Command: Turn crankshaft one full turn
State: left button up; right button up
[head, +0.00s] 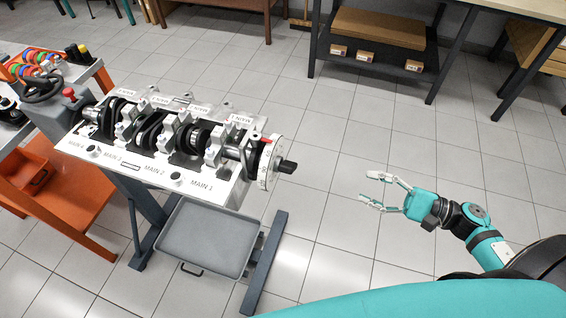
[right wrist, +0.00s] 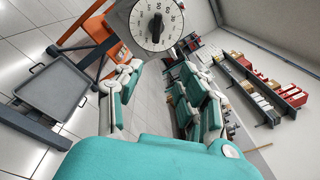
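The crankshaft (head: 198,137) lies in the engine block (head: 150,172) on a stand in the head view, held under several bearing caps. At its right end is a white graduated dial (head: 265,165) with a dark handle (head: 287,166) sticking out. The dial also shows at the top of the right wrist view (right wrist: 157,22), with the dark handle across its centre. My right gripper (head: 368,187) is open and empty, to the right of the handle and apart from it. Its spread fingers (right wrist: 155,100) show in the right wrist view. My left gripper is not in view.
A grey drip tray (head: 205,238) sits low under the block between the stand's legs. An orange cart (head: 60,185) with tools stands at the left. A dark shelf bench (head: 375,60) stands at the back. The floor between handle and right gripper is clear.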

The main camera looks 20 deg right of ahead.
jog(key=n+g, duration=0.1)
jog(key=n, duration=0.1)
jog(key=p, duration=0.5)
send_near(295, 170)
jog(key=shift+n+y, duration=0.4)
jog(key=x, duration=0.8)
jog(key=shift+w+a, duration=0.25)
jog(key=shift+w, duration=0.1)
jog(key=shift+w+a+f, duration=0.1)
jog(key=shift+w+a, duration=0.25)
jog(key=shift+a, duration=0.25)
jog(key=shift+c, duration=0.3)
grip_shut()
